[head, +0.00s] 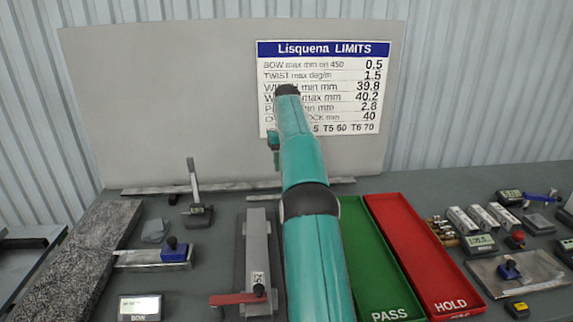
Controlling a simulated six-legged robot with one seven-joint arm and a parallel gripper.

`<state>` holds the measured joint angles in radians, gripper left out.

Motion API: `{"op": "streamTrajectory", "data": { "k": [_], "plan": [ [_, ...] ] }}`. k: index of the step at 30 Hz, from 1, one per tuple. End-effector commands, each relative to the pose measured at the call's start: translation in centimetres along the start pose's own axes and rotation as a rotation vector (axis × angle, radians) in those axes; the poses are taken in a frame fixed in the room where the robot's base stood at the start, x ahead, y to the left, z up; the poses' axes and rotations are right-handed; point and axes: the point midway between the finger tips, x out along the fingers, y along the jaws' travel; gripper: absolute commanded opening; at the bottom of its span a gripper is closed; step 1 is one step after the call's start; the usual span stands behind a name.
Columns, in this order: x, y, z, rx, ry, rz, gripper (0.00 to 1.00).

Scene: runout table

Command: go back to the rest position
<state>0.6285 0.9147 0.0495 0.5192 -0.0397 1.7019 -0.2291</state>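My teal arm rises from the bottom middle in the head view and reaches up in front of the limits sign (325,50). Its upper end stops at a dark joint over the sign's left part. A small teal piece of the arm shows just left of it, in front of the grey back panel. I cannot make out my gripper or its fingers; the arm hides what lies behind it.
The grey table (400,184) bears a green PASS tray (371,262) and a red HOLD tray (425,256), both empty where visible. A clamp fixture (257,262) with a red lever stands left of my arm. A granite slab (85,250) lies left; gauges and blocks crowd the right.

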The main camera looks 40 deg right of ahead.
Motion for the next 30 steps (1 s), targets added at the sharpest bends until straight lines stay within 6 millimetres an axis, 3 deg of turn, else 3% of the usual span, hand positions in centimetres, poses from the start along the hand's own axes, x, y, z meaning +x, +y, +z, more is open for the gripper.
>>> {"op": "streamTrajectory", "data": {
  "k": [9, 13, 20, 30],
  "plan": [
    [-0.1, -0.1, 0.0, -0.001, 0.001, 0.000, 0.48],
    [-1.1, -1.2, 0.2, -0.011, 0.012, 0.004, 0.48],
    [-5.0, -6.3, 2.1, -0.057, 0.059, 0.017, 0.48],
    [-9.8, -14.1, 7.8, -0.127, 0.143, 0.027, 0.48]
  ]
}}
